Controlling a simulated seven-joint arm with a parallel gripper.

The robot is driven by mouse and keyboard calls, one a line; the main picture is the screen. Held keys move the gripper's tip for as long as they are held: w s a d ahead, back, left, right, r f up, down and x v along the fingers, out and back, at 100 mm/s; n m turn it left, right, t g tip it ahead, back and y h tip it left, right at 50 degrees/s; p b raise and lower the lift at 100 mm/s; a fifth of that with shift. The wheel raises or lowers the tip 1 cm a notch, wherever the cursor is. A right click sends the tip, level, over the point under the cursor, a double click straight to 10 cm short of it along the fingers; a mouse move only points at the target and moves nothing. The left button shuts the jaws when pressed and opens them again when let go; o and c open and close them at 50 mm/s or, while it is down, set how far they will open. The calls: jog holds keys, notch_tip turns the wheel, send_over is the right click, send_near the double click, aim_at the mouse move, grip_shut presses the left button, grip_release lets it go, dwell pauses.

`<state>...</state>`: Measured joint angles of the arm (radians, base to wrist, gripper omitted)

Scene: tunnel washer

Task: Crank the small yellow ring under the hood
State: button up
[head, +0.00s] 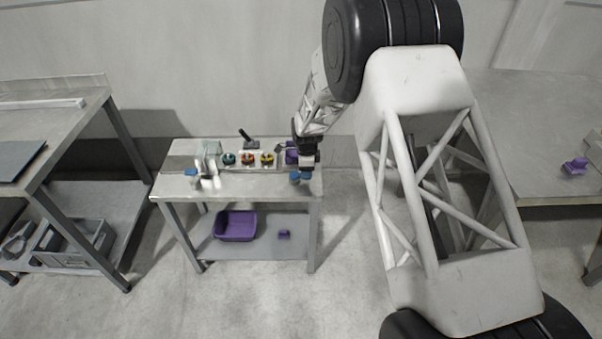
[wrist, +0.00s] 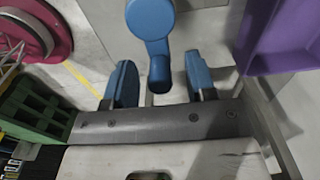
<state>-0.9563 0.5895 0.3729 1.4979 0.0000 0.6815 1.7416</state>
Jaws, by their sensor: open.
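A small yellow round part (head: 267,159) sits at the right end of a row on the low steel table in the head view. It is too small to tell its ring shape or a hood over it. My gripper (head: 301,176) is at the table's right side, to the right of the yellow part and apart from it. In the wrist view my gripper (wrist: 160,82) is open, with two blue fingers. A blue crank-like piece (wrist: 151,20) with a rounded end shows between and beyond the fingers; I cannot tell if they touch it. No yellow ring shows in the wrist view.
Orange-red (head: 248,160) and teal (head: 229,159) round parts stand left of the yellow one. A black lever (head: 245,136) rises behind them. A pale fixture (head: 209,160) stands further left. A purple part (head: 291,153) is beside my gripper. A purple bin (head: 236,226) is on the lower shelf.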

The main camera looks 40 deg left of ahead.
jog(key=c, duration=0.7)
jog(key=shift+s, duration=0.1)
jog(key=shift+s+d, duration=0.3)
jog(key=shift+s, duration=0.25)
jog(key=shift+s+d, duration=0.3)
jog(key=shift+s, duration=0.2)
jog(key=shift+s, duration=0.1)
